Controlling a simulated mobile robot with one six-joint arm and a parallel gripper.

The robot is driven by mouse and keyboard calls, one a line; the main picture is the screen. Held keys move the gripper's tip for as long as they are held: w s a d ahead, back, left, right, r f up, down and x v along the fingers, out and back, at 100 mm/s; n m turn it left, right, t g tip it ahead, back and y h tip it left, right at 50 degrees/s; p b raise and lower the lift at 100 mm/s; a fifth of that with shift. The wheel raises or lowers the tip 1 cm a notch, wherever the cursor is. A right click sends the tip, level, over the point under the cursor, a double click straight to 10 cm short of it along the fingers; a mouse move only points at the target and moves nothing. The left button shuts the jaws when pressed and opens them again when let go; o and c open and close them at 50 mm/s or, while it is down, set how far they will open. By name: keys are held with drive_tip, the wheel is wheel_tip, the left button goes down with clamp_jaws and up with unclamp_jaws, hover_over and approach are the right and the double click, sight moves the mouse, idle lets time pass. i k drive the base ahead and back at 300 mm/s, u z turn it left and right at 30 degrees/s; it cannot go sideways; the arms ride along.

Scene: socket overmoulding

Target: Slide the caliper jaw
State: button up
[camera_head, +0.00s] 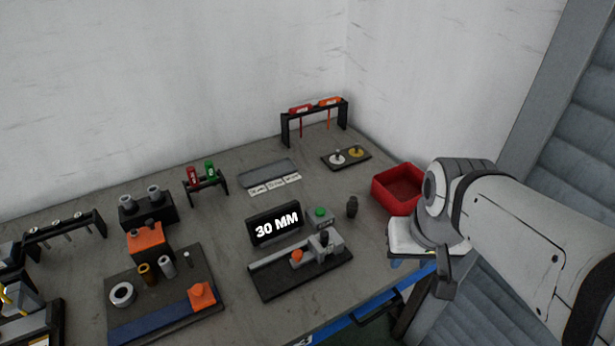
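The caliper (300,267) lies on the grey table, with a black base, a pale grey rail and a grey block at its right end. A small orange knob (297,256) sits at the rail's middle; I cannot tell whether it is on the sliding jaw. A dark upright piece (324,240) stands at the grey block. A black display (276,225) behind the rail reads "30 MM". My gripper (425,262) is at the right, over the table's front right edge, apart from the caliper. Its fingers are not clearly visible.
A red bin (398,188) stands behind my gripper. A board with rings and orange blocks (165,290) lies to the left. Bare table separates this board from the caliper.

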sight(316, 251)
drive_tip(key=z, duration=0.1)
drive_tip(key=k, duration=1.05)
drive_tip(key=u, duration=0.55)
drive_tip(key=i, duration=1)
drive_tip(key=u, duration=0.05)
